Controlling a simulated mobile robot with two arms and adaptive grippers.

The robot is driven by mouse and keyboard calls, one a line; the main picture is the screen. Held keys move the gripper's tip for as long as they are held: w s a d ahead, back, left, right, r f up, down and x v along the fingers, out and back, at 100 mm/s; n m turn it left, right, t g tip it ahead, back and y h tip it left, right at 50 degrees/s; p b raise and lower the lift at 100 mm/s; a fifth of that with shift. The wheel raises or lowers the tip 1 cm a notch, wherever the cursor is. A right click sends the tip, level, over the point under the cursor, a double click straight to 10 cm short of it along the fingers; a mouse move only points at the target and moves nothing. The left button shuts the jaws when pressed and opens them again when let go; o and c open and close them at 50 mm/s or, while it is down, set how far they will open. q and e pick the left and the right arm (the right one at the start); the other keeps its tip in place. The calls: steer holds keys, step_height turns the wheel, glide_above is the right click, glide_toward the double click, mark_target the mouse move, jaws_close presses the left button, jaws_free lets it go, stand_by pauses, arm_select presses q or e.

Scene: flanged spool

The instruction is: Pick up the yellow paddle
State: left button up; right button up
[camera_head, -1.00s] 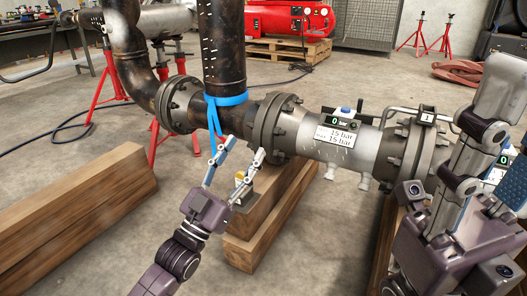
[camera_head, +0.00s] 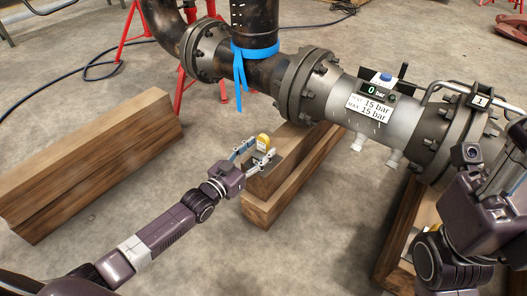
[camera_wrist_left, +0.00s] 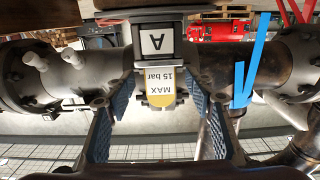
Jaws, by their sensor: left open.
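The yellow paddle (camera_head: 263,142) has a rounded yellow end and a pale label. It stands in a dark holder (camera_head: 258,157) on the end of a wooden beam. In the left wrist view the paddle (camera_wrist_left: 159,98) shows upside down, reading "MAX 15 bar", beside a block marked "A" (camera_wrist_left: 156,43). My left gripper (camera_head: 254,154) is open, its fingers on either side of the paddle. In the left wrist view a gap shows between each finger and the paddle. My right gripper (camera_head: 505,165) is at the right edge; its fingertips are not clear.
A flanged grey spool (camera_head: 385,118) with a "0 bar" gauge lies behind, right of the paddle. A blue strap (camera_head: 254,52) hangs from the dark pipe. Stacked wooden beams (camera_head: 95,165) lie at left. The floor between the beams is clear.

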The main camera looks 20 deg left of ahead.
arm_select(q)
steer(key=shift+b+x, duration=0.45)
steer(key=shift+x, duration=0.8)
steer(key=shift+c, duration=0.2)
steer(key=shift+r, duration=0.15)
jaws_close()
